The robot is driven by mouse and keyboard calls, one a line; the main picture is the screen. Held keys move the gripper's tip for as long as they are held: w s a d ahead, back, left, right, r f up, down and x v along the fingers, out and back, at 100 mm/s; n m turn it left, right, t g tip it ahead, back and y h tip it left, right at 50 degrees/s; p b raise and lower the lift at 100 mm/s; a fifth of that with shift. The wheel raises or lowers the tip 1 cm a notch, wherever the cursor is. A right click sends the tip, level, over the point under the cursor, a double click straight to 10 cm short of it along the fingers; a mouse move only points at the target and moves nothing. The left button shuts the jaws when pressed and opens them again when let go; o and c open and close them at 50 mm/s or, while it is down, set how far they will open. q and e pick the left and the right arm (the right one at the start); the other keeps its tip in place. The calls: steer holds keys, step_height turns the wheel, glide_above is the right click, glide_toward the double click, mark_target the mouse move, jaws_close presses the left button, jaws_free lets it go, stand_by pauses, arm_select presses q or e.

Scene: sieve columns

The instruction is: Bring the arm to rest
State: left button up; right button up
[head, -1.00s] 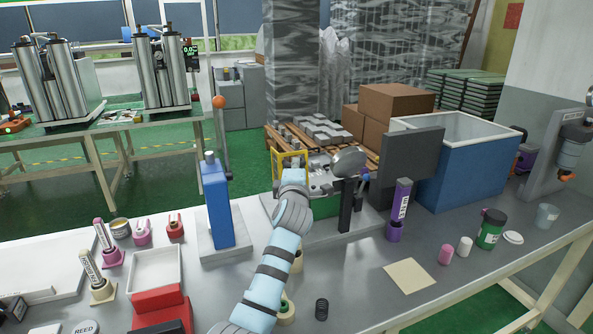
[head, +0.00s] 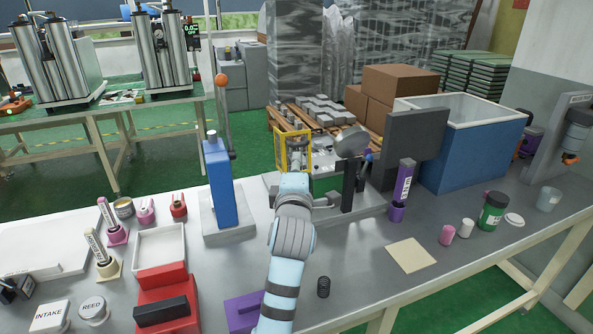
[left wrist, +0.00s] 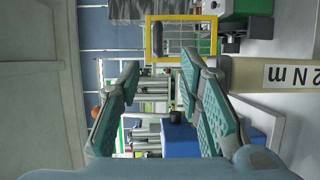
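My left arm (head: 285,270) rises from the bottom middle of the head view. Its wrist stands in front of the grey base of a small press-like fixture (head: 349,145) with a yellow frame (head: 280,152). The arm hides most of the left gripper in that view. In the left wrist view the left gripper (left wrist: 158,72) is open, with its teal-padded fingers wide apart and nothing between them. Beyond the fingers show the yellow frame (left wrist: 150,38) and a blue block (left wrist: 195,142). My right gripper is not in view.
A blue post (head: 220,185) stands left of the arm. A red box (head: 163,290) and a purple block (head: 243,312) lie near the front. A purple tube (head: 403,182), a tan square (head: 411,255) and a green jar (head: 492,211) are to the right. A black spring (head: 323,287) lies beside the arm.

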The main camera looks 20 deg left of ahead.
arm_select(q)
steer(key=shift+s+d, duration=0.15)
steer(key=shift+s, duration=0.3)
